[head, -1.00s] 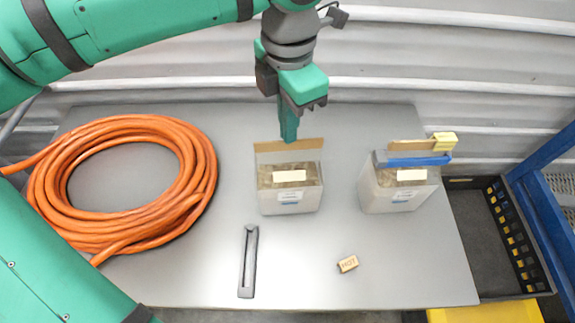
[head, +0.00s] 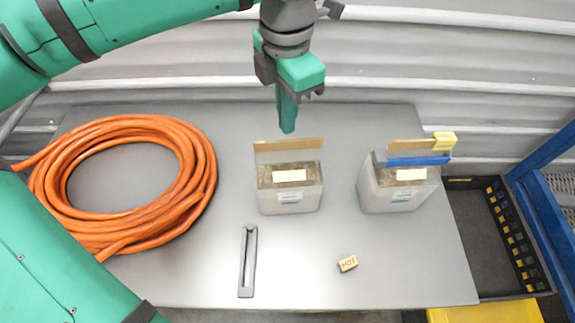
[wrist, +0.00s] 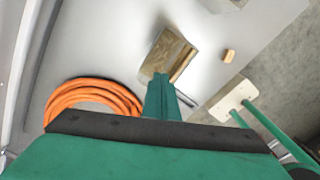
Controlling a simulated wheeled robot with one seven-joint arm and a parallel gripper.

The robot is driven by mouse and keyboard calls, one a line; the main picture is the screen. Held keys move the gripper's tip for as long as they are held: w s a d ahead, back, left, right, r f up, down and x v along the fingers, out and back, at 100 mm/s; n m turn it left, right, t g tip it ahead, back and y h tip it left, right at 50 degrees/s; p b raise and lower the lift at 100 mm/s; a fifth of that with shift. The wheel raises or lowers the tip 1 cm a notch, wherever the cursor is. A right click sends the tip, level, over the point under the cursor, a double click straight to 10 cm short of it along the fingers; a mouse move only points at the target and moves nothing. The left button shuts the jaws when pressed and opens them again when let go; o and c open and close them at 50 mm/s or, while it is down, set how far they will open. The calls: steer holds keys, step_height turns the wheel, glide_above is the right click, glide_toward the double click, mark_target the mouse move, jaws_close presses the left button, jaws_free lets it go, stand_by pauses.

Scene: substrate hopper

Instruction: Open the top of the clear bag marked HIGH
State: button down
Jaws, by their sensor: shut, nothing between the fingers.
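Two clear bags filled with brown substrate stand upright on the grey table. The left bag (head: 290,200) has a tan strip (head: 288,145) standing along its back top edge and no clip on it. The right bag (head: 395,197) has a blue clip (head: 418,160) across its top, with a tan strip behind it. Both carry pale labels too small to read, so I cannot tell which says HIGH. My gripper (head: 287,130) is shut and empty, pointing down just above and behind the left bag's strip. The left bag also shows in the wrist view (wrist: 168,57).
A coiled orange hose (head: 195,190) fills the table's left side. A dark grey slotted bar (head: 248,262) and a small block reading HOT (head: 347,263) lie in front. A yellow piece (head: 444,141) sits by the blue clip. A black crate (head: 485,235) stands right of the table.

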steer(key=shift+w, duration=0.3)
steer(key=shift+w+f, duration=0.15)
steer(key=shift+f, duration=0.5)
stand_by(0.3)
